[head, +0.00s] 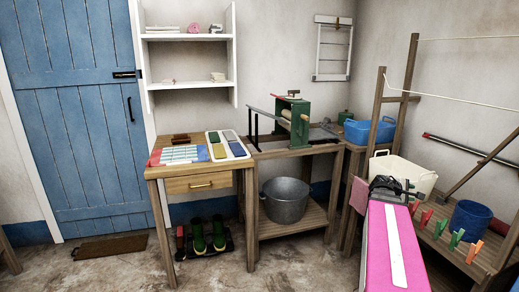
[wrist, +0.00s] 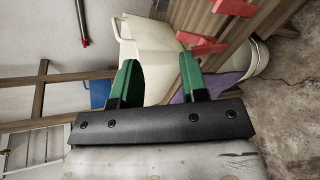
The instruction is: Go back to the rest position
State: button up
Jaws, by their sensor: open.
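My gripper (wrist: 158,68) shows in the wrist view as a black bar with two green fingers. The fingers stand apart with nothing held between them. In the head view my gripper (head: 408,184) is at the far end of my pink and white arm, low on the right. It is in front of the cream tub (head: 402,170), which also shows past the fingertips in the wrist view (wrist: 145,40). I cannot tell how far apart they are.
Red, green and orange pegs (head: 456,238) line the right rack's edge, near a blue bucket (head: 470,218). A blue basin (head: 370,131) stands behind the tub. Left are a wooden table (head: 200,170) and a metal pot (head: 285,200). The middle floor is clear.

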jog(key=s+a+f+m+g+y, duration=0.1)
jog(key=a+f+m+y, duration=0.25)
jog(key=a+f, duration=0.6)
jog(key=a+f+m+g+y, duration=0.15)
jog(key=a+f+y, duration=0.35)
jog(key=a, duration=0.8)
jog(key=s+a+f+m+g+y, duration=0.1)
jog(key=s+a+f+m+y, duration=0.1)
jog(key=a, duration=0.7)
jog(key=s+a+f+m+g+y, duration=0.1)
jog(key=s+a+f+y, duration=0.2)
jog(key=a+f, duration=0.3)
jog(key=s+a, duration=0.1)
jog(key=a, duration=0.3)
jog(key=shift+s+f+m, duration=0.25)
jog(key=shift+s+m, duration=0.1)
jog(key=shift+m, duration=0.05)
